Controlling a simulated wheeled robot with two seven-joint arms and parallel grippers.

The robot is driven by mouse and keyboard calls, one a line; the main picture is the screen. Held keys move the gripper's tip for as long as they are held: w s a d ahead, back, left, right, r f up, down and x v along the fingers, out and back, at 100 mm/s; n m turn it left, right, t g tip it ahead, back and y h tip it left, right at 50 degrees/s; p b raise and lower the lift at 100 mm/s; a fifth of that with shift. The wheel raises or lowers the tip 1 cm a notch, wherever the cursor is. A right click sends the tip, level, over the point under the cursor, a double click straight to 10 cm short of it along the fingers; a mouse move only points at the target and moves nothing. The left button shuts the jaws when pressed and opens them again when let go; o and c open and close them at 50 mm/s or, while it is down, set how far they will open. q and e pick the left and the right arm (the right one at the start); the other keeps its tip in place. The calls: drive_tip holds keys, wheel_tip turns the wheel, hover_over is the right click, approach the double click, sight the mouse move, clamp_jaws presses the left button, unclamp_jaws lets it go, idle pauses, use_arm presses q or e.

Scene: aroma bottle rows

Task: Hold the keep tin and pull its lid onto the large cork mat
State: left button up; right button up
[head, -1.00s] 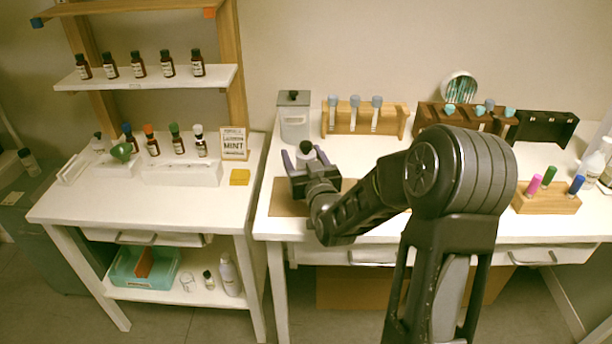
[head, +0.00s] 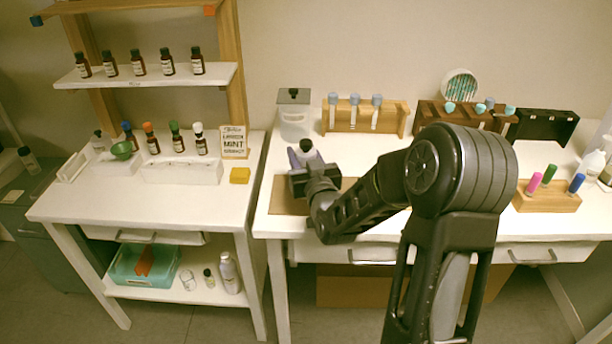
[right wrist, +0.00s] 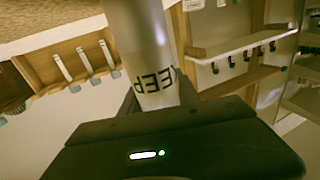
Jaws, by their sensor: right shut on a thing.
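The keep tin (right wrist: 148,45) is a pale metallic cylinder with dark KEEP lettering in the right wrist view, between my right gripper's fingers. In the head view the tin's dark top (head: 306,145) shows just above my right gripper (head: 306,158), which is shut on the tin's body. The gripper hides the tin's lower part, so I cannot tell whether it touches the surface below. The large cork mat (head: 284,197) lies on the right table, partly hidden under the gripper and forearm. My left gripper is not in view.
A clear canister with a dark lid (head: 294,120) stands close behind the tin. A wooden tube rack (head: 395,117) is at the back. A wooden marker block (head: 548,200) stands at the right. The left table (head: 110,205) holds bottles and white trays.

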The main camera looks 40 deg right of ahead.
clamp_jaws()
wheel_tip(320, 180, up, 10)
idle(0.6)
drive_tip(key=shift+o, duration=2)
unclamp_jaws()
clamp_jaws()
